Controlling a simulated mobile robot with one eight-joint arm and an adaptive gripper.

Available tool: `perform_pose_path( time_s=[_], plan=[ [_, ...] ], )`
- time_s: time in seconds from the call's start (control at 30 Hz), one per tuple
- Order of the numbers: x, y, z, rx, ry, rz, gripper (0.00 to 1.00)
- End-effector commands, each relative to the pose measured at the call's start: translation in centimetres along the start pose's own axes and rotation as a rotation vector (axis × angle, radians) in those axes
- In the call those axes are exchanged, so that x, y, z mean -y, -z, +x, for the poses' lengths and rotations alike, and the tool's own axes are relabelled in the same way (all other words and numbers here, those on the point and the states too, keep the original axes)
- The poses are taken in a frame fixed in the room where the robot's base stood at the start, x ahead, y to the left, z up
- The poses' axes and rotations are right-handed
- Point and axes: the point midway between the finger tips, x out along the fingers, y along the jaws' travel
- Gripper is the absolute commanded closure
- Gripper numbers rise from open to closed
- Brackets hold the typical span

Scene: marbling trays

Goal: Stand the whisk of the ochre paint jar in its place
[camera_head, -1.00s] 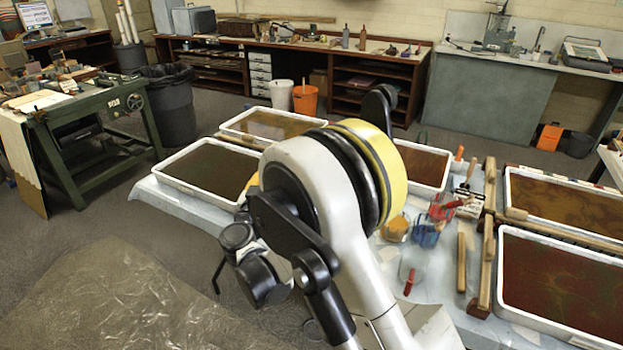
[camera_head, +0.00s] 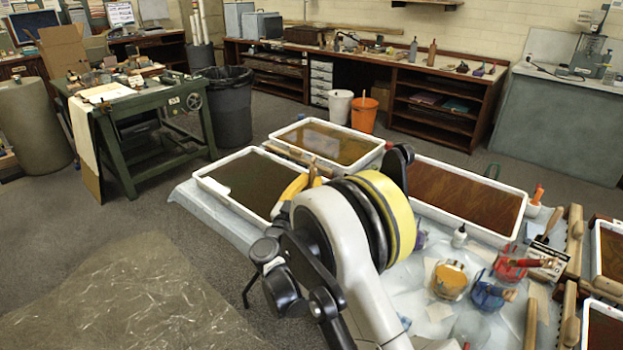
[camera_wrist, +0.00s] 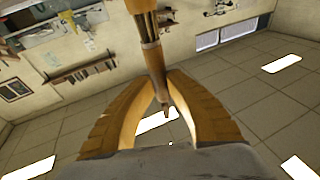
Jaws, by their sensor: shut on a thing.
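My gripper (camera_wrist: 157,80) is shut on a slim brown whisk (camera_wrist: 152,56), with a finger on each side of it. The whisk's bundled end is at the top of the wrist view and its narrow end points down between the fingers. In the head view my yellow gripper fingers (camera_head: 292,190) show left of my arm, with part of the whisk (camera_head: 312,172) above them, over the near-left tray. The ochre paint jar (camera_head: 449,281) stands on the covered table right of my arm, apart from the gripper. My arm hides part of the table.
A red jar (camera_head: 509,266) and a blue jar (camera_head: 487,293) stand beside the ochre one. A small white bottle (camera_head: 459,236) stands behind them. Trays with white rims (camera_head: 216,189) (camera_head: 493,238) line the table. Wooden bars (camera_head: 531,322) lie at the right.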

Motion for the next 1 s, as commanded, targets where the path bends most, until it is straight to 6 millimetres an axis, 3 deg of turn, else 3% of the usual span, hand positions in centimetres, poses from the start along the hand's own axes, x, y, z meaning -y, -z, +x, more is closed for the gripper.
perform_pose_path(
  time_s=[1.0],
  plan=[
    [-0.1, -7.5, -1.7, 0.0, 0.0, 0.0, 1.0]
  ],
)
